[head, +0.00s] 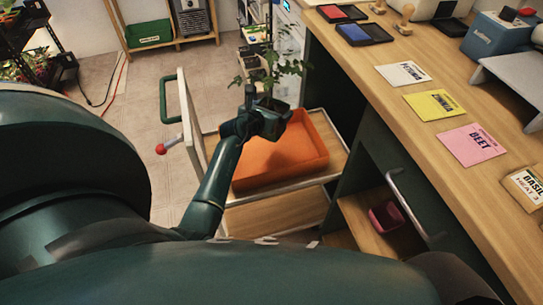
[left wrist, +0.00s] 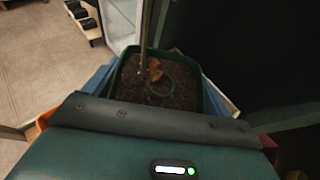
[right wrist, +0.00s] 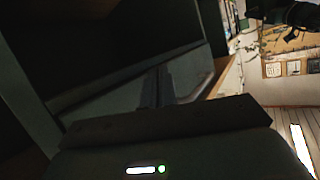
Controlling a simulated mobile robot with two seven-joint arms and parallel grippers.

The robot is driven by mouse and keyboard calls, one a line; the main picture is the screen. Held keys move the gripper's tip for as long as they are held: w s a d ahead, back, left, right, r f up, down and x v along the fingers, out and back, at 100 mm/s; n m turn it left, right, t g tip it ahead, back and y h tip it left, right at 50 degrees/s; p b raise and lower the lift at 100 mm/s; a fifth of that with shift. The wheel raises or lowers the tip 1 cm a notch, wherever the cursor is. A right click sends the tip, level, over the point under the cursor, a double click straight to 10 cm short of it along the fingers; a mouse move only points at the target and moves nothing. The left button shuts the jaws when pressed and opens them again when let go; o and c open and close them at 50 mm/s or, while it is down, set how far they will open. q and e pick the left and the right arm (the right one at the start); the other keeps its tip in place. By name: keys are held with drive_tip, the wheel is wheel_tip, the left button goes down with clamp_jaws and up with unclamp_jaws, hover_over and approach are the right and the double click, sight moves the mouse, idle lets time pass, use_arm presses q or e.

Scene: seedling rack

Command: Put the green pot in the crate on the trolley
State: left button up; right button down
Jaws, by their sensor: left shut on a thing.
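My left gripper (head: 262,118) is shut on the green pot (head: 276,106), which holds a tall leafy seedling (head: 270,66). In the left wrist view the pot (left wrist: 190,92) shows its square green rim, dark soil and a brown leaf, with a finger on each side. The pot is held over the back left part of the orange crate (head: 312,158). The crate stands on the trolley's wooden top (head: 333,172) and looks empty where it shows. My right gripper (right wrist: 158,88) shows only in the right wrist view, its fingers together with nothing between them.
The trolley has a green handle (head: 170,98) with a red knob at left. The wooden counter (head: 390,95) on the right bears seed packets and ink pads. Below it, a pink pot (head: 385,217) sits on a shelf. Small pots stand on the floor behind the trolley.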

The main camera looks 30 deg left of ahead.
use_arm(q)
wheel_tip(320, 180, down, 7)
drive_tip(key=b, duration=0.3)
drive_tip(key=shift+w+r, duration=0.15)
drive_tip(key=shift+r, duration=0.05)
drive_tip(key=shift+f+b, duration=0.4)
drive_tip(key=shift+f, duration=0.2)
wheel_tip(320, 180, down, 3)
drive_tip(key=shift+r+b, duration=0.2)
drive_tip(key=shift+b, duration=0.65)
drive_tip(key=shift+f, duration=0.15)
use_arm(e)
drive_tip(key=f, duration=0.1)
drive_tip(key=f+n, duration=0.1)
drive_tip(key=f, duration=0.1)
drive_tip(key=shift+a, duration=0.2)
use_arm(q)
drive_tip(key=o, duration=1.3)
drive_tip(key=shift+f, duration=0.1)
use_arm(e)
drive_tip(key=shift+s+r, duration=0.1)
drive_tip(key=shift+r, duration=0.05)
